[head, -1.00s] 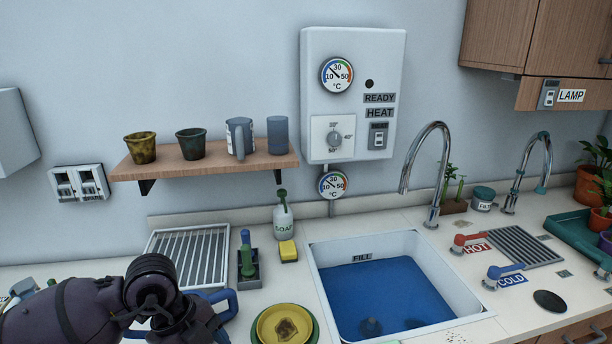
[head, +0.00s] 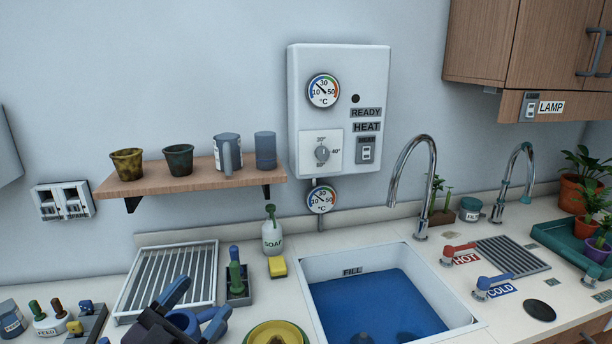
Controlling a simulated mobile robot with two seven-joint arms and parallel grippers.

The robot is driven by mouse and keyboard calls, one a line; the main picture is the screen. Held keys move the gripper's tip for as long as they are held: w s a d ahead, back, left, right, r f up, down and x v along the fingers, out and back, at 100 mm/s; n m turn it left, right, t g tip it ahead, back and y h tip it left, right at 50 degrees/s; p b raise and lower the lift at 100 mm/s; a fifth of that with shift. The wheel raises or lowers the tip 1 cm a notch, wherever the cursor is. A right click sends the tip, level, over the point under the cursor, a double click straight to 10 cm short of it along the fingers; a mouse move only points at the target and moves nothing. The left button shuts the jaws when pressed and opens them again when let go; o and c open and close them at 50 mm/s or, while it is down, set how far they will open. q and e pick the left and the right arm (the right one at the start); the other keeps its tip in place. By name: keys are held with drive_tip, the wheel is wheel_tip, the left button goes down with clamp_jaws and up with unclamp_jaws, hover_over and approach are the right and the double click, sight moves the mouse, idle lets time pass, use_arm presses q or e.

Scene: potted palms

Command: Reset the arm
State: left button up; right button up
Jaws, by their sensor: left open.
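My left gripper (head: 205,297) is low in the head view, left of centre, at the end of my dark arm. Its two blue-tipped fingers stand apart, and I see nothing held between the tips. A blue rounded thing (head: 183,320) shows behind and between the fingers, partly hidden; I cannot tell whether they touch it. The gripper is in front of the drying rack (head: 168,270) and left of the yellow dish (head: 278,333). My right gripper is out of view.
The sink (head: 388,300) with blue water lies to the right. A soap bottle (head: 272,236), yellow sponge (head: 278,267) and brush holder (head: 238,288) stand near the rack. A shelf (head: 190,183) holds pots and cups. Feed bottles (head: 52,322) stand at lower left. Free counter is narrow.

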use_arm(q)
drive_tip(key=s+a+f+n+g+y, duration=0.4)
drive_tip(key=a+f+n+g+y, duration=0.1)
drive_tip(key=a+f+n+y, duration=0.95)
drive_tip(key=s+d+f+m+g, duration=0.1)
drive_tip(key=s+f+m+g, duration=0.1)
drive_tip(key=s+f+g, duration=0.45)
drive_tip(key=s+d+f+m+g, duration=0.15)
drive_tip(key=s+f+g, duration=0.25)
drive_tip(key=s, duration=0.5)
drive_tip(key=w+f+m+t+h, duration=0.1)
drive_tip(key=w+f+t, duration=0.6)
drive_tip(key=f, duration=0.3)
drive_tip(key=shift+w+a+t+h, duration=0.3)
drive_tip(key=shift+t+h, duration=0.05)
drive_tip(key=shift+t, duration=0.2)
